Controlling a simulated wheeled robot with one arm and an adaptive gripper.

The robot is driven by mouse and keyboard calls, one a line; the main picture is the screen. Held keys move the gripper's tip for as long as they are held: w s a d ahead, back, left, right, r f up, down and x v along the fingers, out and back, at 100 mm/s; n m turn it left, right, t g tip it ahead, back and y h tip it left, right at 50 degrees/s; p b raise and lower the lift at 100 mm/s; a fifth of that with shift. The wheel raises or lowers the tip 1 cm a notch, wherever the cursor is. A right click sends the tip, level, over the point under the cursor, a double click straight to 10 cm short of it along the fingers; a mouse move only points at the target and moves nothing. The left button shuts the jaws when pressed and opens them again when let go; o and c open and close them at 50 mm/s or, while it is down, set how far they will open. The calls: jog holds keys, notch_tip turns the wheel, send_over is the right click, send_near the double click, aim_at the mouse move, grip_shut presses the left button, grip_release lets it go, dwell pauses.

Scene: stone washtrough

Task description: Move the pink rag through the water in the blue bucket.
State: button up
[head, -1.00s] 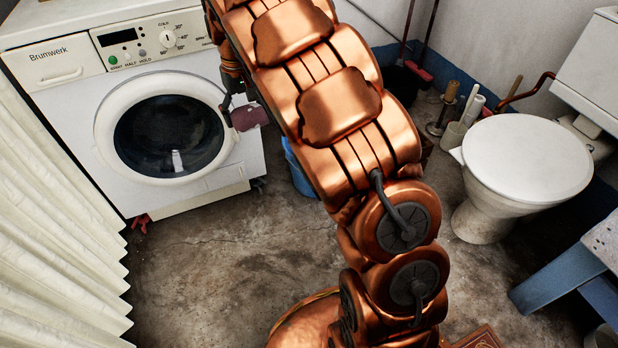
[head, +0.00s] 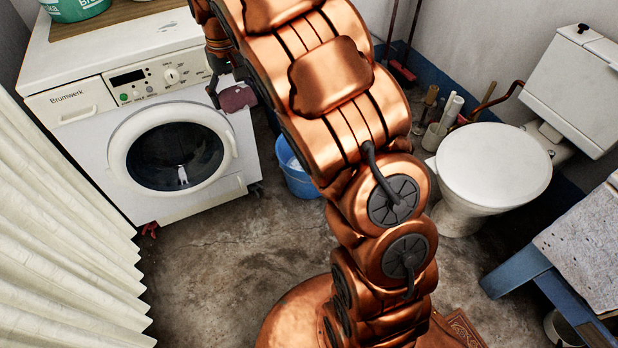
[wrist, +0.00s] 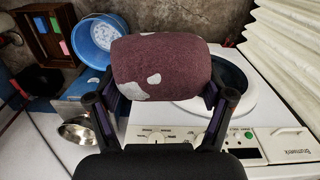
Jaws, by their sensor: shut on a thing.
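The rag (head: 238,99), a dull pinkish purple with pale patches, is held in my gripper (head: 228,92) in front of the right side of the washing machine. In the wrist view the bunched rag (wrist: 160,68) spans between both fingers, which are shut on it. The blue bucket (head: 300,183) stands on the floor to the right of the machine, below and to the right of the rag. My arm covers its right part. In the wrist view the bucket (wrist: 82,45) shows beyond the rag at upper left. I cannot make out the water level.
The washing machine (head: 190,200) is close beside the gripper. A white curtain (head: 60,240) hangs at left. A toilet (head: 493,165) and a blue-legged bench (head: 525,268) stand at right. In the wrist view a wooden crate (wrist: 40,47) with coloured blocks and a metal bowl (wrist: 78,130) show.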

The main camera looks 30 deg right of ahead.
aim_at(220, 91)
dwell(0.4)
jog(key=shift+d, duration=1.5)
jog(key=shift+a+p, duration=0.4)
jog(key=shift+a, duration=2.65)
jog(key=shift+d, duration=0.1)
jog(key=shift+d, duration=2.95)
